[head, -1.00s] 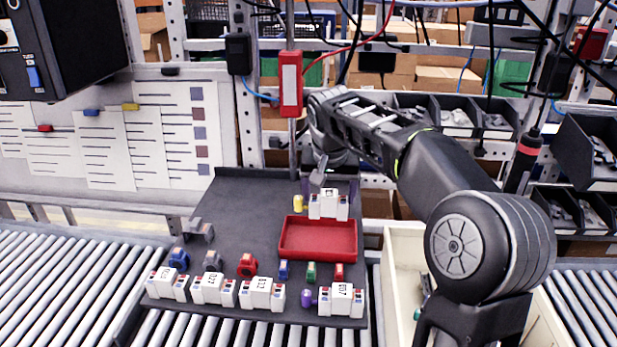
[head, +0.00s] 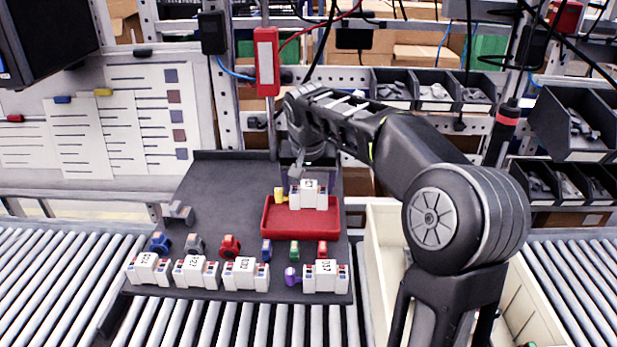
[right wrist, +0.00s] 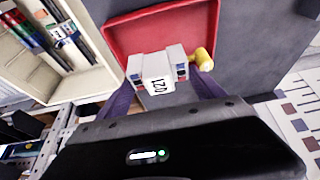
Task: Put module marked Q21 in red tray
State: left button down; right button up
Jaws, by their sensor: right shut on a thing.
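The white module (head: 308,194) has a label that seems to read Q21, turned in the right wrist view (right wrist: 157,86). A yellow knob-like piece (head: 280,195) sits at its side. My right gripper (head: 308,172) is shut on the module; its purple fingers show either side of it in the right wrist view. The red tray (head: 300,231) lies on the dark board, otherwise empty. The module overlaps the tray's far part in the head view; whether it touches the tray floor cannot be told. My left gripper is out of view.
Several other white modules (head: 245,275) stand along the board's front edge, with small coloured pieces such as a red one (head: 229,246) behind them. A cream bin (head: 383,240) is right of the board. Roller conveyors (head: 60,270) flank it.

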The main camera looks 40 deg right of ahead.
aim_at(309, 199)
jog(key=shift+f+b, duration=1.45)
jog(key=shift+f, duration=0.75)
jog(key=o, duration=2)
jog(key=shift+r, duration=0.1)
jog(key=shift+b+v, duration=0.55)
jog(key=shift+v, duration=3.3)
